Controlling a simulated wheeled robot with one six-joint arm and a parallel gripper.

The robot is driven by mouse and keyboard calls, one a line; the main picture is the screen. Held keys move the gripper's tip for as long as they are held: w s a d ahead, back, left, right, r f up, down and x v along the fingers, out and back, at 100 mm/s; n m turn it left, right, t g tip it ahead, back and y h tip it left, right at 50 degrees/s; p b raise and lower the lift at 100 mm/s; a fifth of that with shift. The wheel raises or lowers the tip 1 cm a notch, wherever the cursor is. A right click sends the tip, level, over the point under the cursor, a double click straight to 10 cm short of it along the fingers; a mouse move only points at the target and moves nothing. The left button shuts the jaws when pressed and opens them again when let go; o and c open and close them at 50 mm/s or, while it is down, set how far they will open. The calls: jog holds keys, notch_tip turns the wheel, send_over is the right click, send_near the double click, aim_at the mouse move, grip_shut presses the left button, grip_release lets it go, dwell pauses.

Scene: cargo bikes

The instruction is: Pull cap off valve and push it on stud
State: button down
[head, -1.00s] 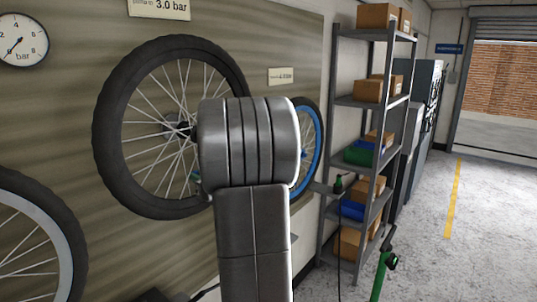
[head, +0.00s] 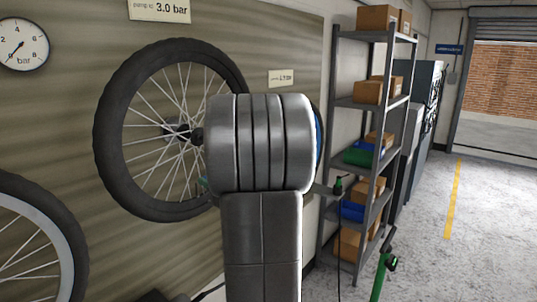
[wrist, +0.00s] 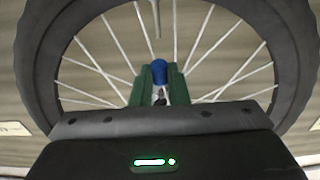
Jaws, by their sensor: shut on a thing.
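A blue cap (wrist: 157,75) is between the green fingertips of my gripper (wrist: 157,70) in the wrist view. The gripper is shut on it. A grey valve stem (wrist: 155,20) sticks out from the wheel's rim at the top of that view, with a visible gap between its end and the cap. In the head view the spoked wheel (head: 112,110) hangs on the wall panel. My arm hides part of it, and only a small bit of my gripper (head: 203,184) shows beside the arm. I cannot make out the stud.
Another wheel (head: 62,215) stands at lower left. A gauge (head: 22,44) and signs are on the wall. A shelf rack (head: 333,90) with boxes stands at right. The floor (head: 485,230) is clear further right.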

jog(key=v, duration=0.7)
jog(key=shift+s+d+p, duration=0.2)
jog(key=shift+p, duration=0.25)
